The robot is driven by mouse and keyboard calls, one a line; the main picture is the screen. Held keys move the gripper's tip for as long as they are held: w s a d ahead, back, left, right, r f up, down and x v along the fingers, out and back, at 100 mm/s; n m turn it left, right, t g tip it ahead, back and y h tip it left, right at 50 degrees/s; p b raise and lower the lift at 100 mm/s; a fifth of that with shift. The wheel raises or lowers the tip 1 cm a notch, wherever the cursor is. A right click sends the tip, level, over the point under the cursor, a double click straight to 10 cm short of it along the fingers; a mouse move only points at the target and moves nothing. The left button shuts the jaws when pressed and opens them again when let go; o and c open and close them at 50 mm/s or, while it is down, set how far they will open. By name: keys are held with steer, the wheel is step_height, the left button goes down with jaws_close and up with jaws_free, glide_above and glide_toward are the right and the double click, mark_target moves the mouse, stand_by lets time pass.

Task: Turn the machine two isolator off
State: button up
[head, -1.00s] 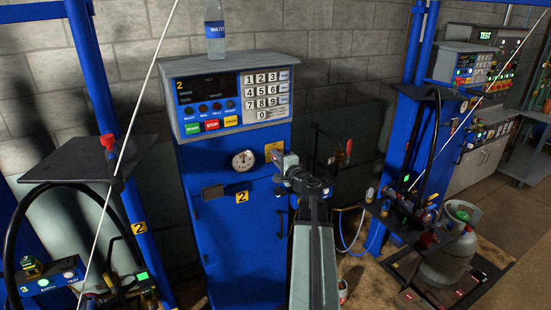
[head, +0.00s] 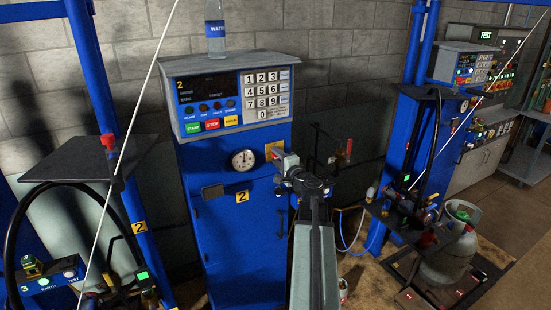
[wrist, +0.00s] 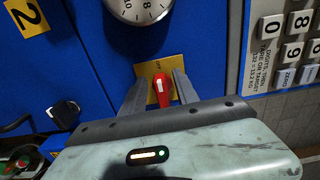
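Machine two is a blue cabinet (head: 240,225) with a yellow "2" label (head: 242,196), in the middle of the head view. Its isolator shows in the wrist view as a red handle (wrist: 161,88) with a white mark on a yellow plate (wrist: 150,70). My gripper (head: 284,164) is at the cabinet's upper right front. In the wrist view, its two fingers (wrist: 160,92) are apart, one on each side of the red handle, with visible gaps.
A round gauge (head: 243,160) sits left of the isolator. A control box with a keypad (head: 266,93) is above, with a water bottle (head: 215,35) on top. A black knob (wrist: 65,110) is on the cabinet front. A blue post (head: 110,130) stands left; another blue machine (head: 403,140) stands right.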

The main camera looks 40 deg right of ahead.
steer(key=v, duration=0.7)
steer(key=shift+s, duration=0.2)
